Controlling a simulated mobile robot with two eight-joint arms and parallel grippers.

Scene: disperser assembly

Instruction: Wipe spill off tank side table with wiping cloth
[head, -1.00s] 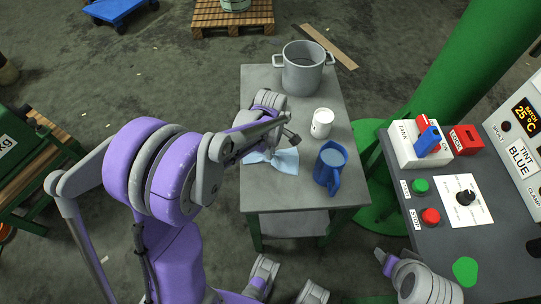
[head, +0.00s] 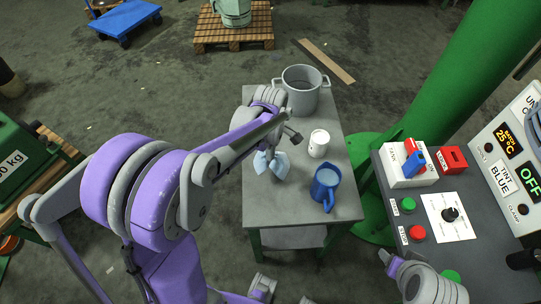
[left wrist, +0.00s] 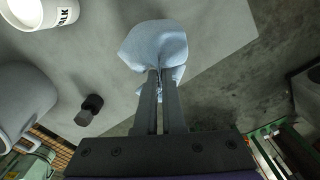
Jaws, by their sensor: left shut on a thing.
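The wiping cloth (head: 272,165) is light blue and bunched up over the side table (head: 300,207), near its left edge. My left gripper (left wrist: 160,80) is shut on the cloth in the left wrist view, where the cloth (left wrist: 155,42) bulges out beyond the fingertips. In the head view my left arm hides most of the fingers. The cloth seems to hang just above the grey tabletop; I cannot tell whether it still touches. I see no clear spill on the visible part of this tabletop. My right gripper does not show; only part of my right arm is at the bottom right.
A grey pot (head: 302,90) stands at the table's far end. A control desk (head: 385,222) with buttons and a green column (head: 440,80) are to the right. The table's near end is clear.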

